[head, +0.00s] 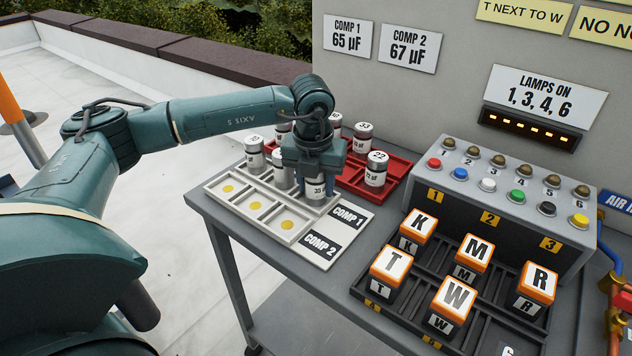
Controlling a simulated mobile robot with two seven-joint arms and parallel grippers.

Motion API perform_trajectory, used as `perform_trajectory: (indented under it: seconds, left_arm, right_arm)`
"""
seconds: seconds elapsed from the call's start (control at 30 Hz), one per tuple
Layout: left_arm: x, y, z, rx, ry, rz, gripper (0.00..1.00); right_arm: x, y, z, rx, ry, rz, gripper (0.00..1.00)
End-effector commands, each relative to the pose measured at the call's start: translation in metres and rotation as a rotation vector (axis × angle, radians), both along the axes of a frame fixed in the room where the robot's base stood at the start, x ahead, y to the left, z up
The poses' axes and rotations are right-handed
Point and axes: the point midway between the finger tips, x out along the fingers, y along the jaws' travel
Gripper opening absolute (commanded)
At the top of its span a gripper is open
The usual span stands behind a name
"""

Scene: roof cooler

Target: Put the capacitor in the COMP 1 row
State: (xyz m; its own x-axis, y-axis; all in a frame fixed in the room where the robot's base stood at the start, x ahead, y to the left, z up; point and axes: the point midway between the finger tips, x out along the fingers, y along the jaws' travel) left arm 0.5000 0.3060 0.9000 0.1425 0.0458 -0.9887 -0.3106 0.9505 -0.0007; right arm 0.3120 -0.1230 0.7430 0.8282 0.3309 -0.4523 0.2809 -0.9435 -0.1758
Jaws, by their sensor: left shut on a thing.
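My left gripper (315,172) points down over the white two-row tray (222,198). It is shut on a silver-and-white capacitor (315,188), its label partly covered and seemingly 33. This capacitor is at the COMP 1 row's cell nearest the COMP 1 label (347,216); I cannot tell if it touches the floor. Two capacitors stand in the same row, one at the far end (255,156) and one in the middle (281,172), partly hidden. The COMP 2 row (256,206) shows yellow dots in empty cells. My right gripper is not in view.
Capacitors marked 22 (376,170) and 33 (363,138) stand in the red tray (399,166), with others partly hidden behind my gripper. Signs read COMP 1 65 µF (347,37) and COMP 2 67 µF (410,48). Right are a button box (520,215) and lettered blocks (391,264).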

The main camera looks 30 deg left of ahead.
Motion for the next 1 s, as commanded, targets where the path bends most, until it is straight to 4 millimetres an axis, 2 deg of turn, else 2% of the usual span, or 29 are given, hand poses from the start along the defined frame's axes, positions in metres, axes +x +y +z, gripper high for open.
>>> perform_trajectory:
  seconds: [0.03,0.23,0.37,0.47,0.8,1.0]
  left_arm:
    - [0.0,0.0,-0.001,0.0,0.0,0.0,0.42]
    - [0.0,0.0,0.0,0.0,0.001,-0.001,0.58]
    - [0.0,0.0,0.006,-0.001,0.0,-0.001,0.61]
    - [-0.002,-0.001,0.02,-0.001,-0.003,-0.001,0.61]
    - [-0.012,-0.005,0.091,-0.001,-0.003,-0.001,0.61]
    - [-0.016,-0.006,0.116,0.0,-0.001,-0.001,0.61]
  right_arm:
    - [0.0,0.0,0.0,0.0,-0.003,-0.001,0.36]
    - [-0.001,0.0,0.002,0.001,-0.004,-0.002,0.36]
    - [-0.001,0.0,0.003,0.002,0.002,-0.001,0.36]
    - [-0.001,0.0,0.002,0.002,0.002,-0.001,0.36]
    - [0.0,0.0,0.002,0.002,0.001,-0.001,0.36]
    - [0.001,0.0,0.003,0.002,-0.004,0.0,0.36]
